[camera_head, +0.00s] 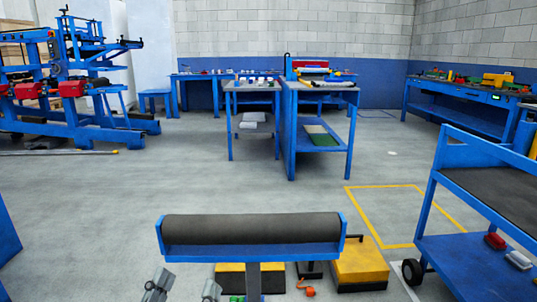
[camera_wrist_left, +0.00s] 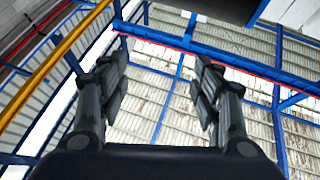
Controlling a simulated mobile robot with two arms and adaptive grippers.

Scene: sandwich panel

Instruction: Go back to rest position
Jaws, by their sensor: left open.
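My left gripper (camera_head: 183,289) shows at the bottom edge of the head view, left of centre, with its two fingers apart and nothing between them. In the left wrist view the same gripper (camera_wrist_left: 155,95) is open and points up toward the roof, with no object between its fingers. My right gripper is not seen in either view.
A blue stand with a dark roller (camera_head: 252,227) is close in front. A yellow block (camera_head: 359,264) stands right of it. A blue cart (camera_head: 465,245) is at the right, and worktables (camera_head: 292,130) stand further back. Grey floor (camera_head: 90,220) is clear at left.

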